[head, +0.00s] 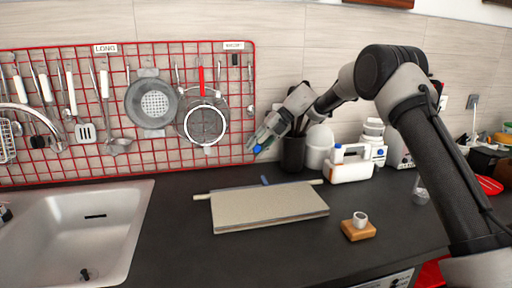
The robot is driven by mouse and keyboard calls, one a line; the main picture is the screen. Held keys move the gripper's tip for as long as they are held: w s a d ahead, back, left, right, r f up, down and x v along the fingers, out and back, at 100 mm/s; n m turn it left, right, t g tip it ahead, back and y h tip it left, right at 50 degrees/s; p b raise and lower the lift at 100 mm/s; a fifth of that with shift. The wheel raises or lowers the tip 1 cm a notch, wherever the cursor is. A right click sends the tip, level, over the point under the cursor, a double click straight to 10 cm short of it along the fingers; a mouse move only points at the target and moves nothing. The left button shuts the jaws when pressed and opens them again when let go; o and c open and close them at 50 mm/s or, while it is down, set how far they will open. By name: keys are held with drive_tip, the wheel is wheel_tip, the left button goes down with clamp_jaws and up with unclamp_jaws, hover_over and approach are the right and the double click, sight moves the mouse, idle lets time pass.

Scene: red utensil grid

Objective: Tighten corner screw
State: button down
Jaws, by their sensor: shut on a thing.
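The red wire grid (112,165) is fixed upright on the tiled wall. Its lower right corner is beside my gripper, and I cannot make out a screw there. My gripper (257,146) reaches in from the right and points left and down at that corner. It is shut on a small blue thing (257,149) at its fingertips. The blue thing is too small to tell whether it is the screw's head or a tool, or whether it touches the grid.
Strainers (153,103) and several utensils hang on the grid. A dark utensil pot (293,153) and white canister (319,147) stand close behind my gripper. A grey board (270,208) lies on the counter below. A sink (80,230) is at left.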

drive_tip(key=shift+s+d, duration=0.1)
drive_tip(key=shift+s, duration=0.2)
drive_tip(key=shift+s+d, duration=0.1)
drive_tip(key=shift+s, duration=0.2)
idle(0.3)
drive_tip(key=shift+s, duration=0.1)
drive_tip(key=s, duration=0.2)
drive_tip(key=s+d, duration=0.1)
drive_tip(key=shift+s, duration=0.35)
